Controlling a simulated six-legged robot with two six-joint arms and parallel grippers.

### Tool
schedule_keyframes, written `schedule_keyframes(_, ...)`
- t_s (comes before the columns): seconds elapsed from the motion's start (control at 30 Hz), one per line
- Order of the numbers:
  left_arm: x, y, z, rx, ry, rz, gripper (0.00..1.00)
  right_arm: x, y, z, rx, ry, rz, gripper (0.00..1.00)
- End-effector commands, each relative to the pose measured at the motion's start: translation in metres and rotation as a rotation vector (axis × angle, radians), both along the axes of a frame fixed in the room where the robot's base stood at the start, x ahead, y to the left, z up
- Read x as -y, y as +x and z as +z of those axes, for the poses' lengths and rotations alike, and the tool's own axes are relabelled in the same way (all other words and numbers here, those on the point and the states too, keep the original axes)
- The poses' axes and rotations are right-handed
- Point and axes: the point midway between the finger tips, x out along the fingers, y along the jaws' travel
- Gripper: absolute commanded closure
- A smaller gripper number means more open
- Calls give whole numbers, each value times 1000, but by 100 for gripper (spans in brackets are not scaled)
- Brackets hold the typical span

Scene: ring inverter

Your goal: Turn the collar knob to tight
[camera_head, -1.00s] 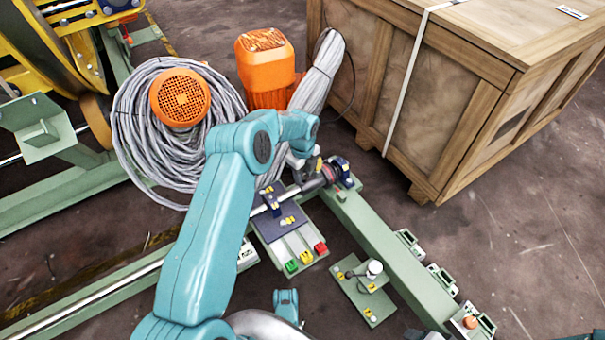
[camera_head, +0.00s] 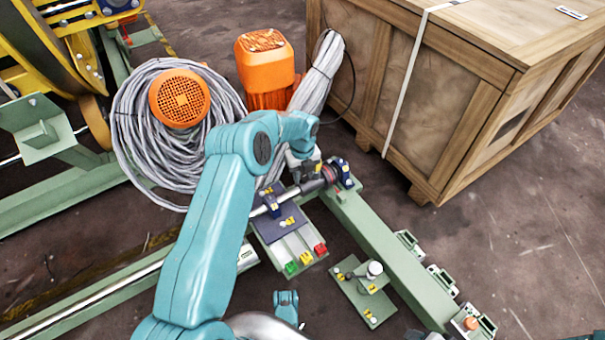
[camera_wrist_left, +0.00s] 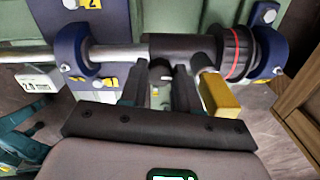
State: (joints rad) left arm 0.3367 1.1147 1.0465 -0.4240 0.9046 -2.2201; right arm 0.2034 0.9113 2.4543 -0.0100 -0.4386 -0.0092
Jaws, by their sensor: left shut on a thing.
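A black collar (camera_wrist_left: 178,47) sits on a grey rod (camera_wrist_left: 115,53) in the left wrist view, with a black ribbed knob ringed in red (camera_wrist_left: 236,53) at its right end. A yellow block (camera_wrist_left: 219,95) sticks out below the collar. My left gripper (camera_wrist_left: 160,78) has its two dark fingers just below the collar, shut on a pale stem between them. Its exact grip is partly hidden. In the head view the left gripper (camera_head: 302,170) is at the collar, beside the red-ringed knob (camera_head: 331,174).
Blue clamps (camera_wrist_left: 70,55) hold the rod on a green frame (camera_head: 385,250). A plate with green, yellow and red blocks (camera_head: 320,249) lies in front. A wooden crate (camera_head: 450,110) stands behind right; orange motors and a grey cable coil (camera_head: 135,130) stand behind left.

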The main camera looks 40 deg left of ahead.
Motion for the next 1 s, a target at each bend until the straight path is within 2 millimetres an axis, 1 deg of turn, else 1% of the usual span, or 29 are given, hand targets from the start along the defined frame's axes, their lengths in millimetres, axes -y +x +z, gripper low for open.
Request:
schedule_keyframes(0.2, 1, -1, -1, -6, -2, -2, 99, 0, 0, 0, 0, 0, 0, 45)
schedule_keyframes(0.23, 1, -1, -1, -6, -2, -2, 62, 0, 0, 0, 0, 0, 0, 45)
schedule_keyframes(0.3, 1, -1, -1, -5, -2, -1, 43, 0, 0, 0, 0, 0, 0, 45)
schedule_keyframes(0.57, 0, -1, 0, -3, -1, 0, 43, 0, 0, 0, -1, 0, 0, 45)
schedule_keyframes(0.67, 0, 0, 7, -1, 0, 0, 43, 0, -2, 4, -5, 1, 1, 45)
schedule_keyframes(0.77, 0, 0, 24, -1, 0, 0, 43, -1, -6, 12, -21, 4, 3, 45)
schedule_keyframes(0.87, 0, 0, 49, 0, 0, 0, 43, -3, -14, 25, -45, 9, 6, 45)
schedule_keyframes(1.0, 0, 0, 89, 1, 1, 0, 43, -5, -25, 41, -85, 17, 11, 45)
